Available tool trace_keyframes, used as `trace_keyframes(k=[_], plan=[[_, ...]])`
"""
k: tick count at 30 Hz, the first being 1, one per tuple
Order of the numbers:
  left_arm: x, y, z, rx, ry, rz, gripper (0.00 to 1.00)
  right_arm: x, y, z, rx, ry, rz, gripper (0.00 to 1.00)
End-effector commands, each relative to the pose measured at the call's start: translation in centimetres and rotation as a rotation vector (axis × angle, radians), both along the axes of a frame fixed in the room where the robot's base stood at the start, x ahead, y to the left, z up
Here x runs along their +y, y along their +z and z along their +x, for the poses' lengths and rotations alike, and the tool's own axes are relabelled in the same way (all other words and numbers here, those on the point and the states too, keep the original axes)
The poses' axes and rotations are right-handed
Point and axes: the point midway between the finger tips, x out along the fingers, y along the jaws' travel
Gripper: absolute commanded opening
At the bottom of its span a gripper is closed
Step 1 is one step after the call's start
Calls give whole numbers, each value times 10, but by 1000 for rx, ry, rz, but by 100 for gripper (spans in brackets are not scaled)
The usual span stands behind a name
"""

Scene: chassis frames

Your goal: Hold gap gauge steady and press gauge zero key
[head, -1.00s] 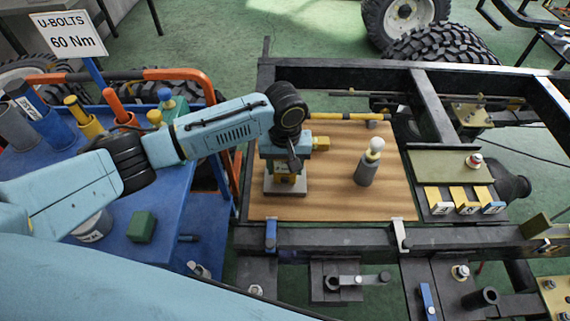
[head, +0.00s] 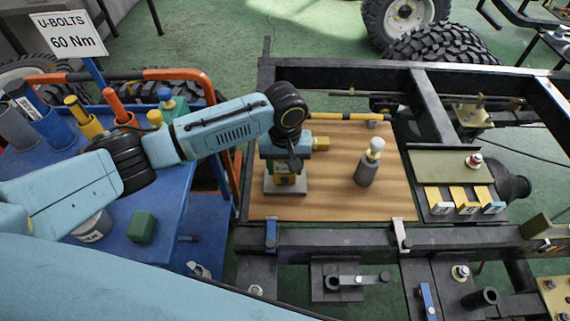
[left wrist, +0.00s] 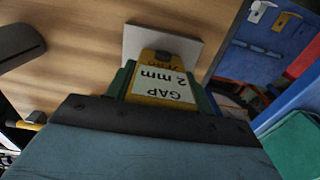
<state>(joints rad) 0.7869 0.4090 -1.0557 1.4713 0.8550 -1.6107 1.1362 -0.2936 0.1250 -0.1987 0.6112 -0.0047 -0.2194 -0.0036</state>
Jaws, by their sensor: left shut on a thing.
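The gap gauge (head: 285,180) is a small yellow device, mostly hidden under my left arm in the head view. It is over a grey plate on the wooden board. In the left wrist view the gauge (left wrist: 152,98) shows a white label reading "GAP 2 mm" and small text that looks like "ZERO" beside a dark key (left wrist: 164,56). My left gripper (head: 284,167) is shut on the gauge, with a green finger on each side in the left wrist view. Nothing presses the dark key. My right gripper is not in view.
The wooden board (head: 325,195) lies on the dark chassis frame (head: 340,240). A grey cylinder with a pale knob (head: 367,170) stands right of the gauge. Several yellow labelled blocks (head: 467,206) sit further right. A blue cart (head: 165,215) with tools stands left. Board space in front is clear.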

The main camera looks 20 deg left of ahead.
Motion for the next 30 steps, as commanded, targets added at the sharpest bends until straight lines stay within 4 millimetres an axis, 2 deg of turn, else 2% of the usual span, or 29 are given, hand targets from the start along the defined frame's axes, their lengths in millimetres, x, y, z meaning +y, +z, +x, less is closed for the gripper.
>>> trace_keyframes(k=[30], plan=[[0,0,0,-1,0,-1,26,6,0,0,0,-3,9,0]])
